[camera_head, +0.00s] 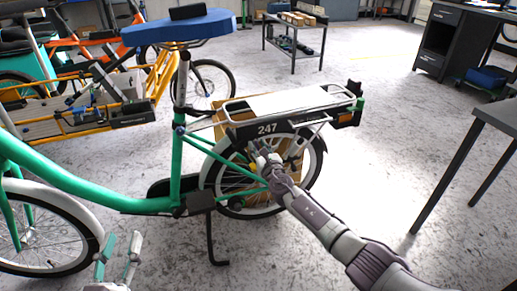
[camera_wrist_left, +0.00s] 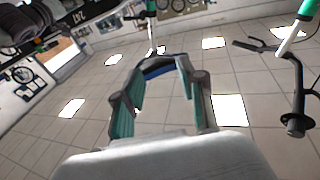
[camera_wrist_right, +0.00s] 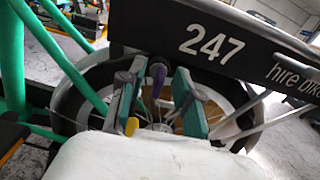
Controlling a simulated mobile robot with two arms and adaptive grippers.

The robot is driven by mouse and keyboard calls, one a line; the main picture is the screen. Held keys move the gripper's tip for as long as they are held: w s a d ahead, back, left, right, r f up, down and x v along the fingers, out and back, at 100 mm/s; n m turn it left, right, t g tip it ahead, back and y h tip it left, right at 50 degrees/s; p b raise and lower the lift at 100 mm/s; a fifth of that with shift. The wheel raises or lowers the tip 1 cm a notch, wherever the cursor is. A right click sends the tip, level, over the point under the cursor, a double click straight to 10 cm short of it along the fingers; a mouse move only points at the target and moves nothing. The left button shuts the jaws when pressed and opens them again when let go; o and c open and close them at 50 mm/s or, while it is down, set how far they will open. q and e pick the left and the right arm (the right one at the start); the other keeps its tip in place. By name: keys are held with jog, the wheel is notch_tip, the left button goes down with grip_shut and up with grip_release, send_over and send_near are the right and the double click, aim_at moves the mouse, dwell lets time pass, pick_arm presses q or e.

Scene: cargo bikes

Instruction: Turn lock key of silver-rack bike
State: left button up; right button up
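The green-framed bike with a silver rack (camera_head: 285,103) stands across the middle of the head view. A black plate marked 247 (camera_head: 267,128) hangs below its rack and also shows in the right wrist view (camera_wrist_right: 215,45). My right gripper (camera_head: 260,154) is at the rear wheel, just below this plate. In the right wrist view its fingers (camera_wrist_right: 157,100) are apart. I cannot tell which is the lock key. My left gripper (camera_head: 118,262) is open and empty, low at the left.
The bike's blue saddle (camera_head: 180,27) rises left of the rack, and its kickstand (camera_head: 214,240) reaches the floor. An orange-yellow cargo bike (camera_head: 85,115) stands behind. A dark table (camera_head: 497,115) is at the right. Floor between the bike and table is clear.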

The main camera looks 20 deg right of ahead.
grip_shut()
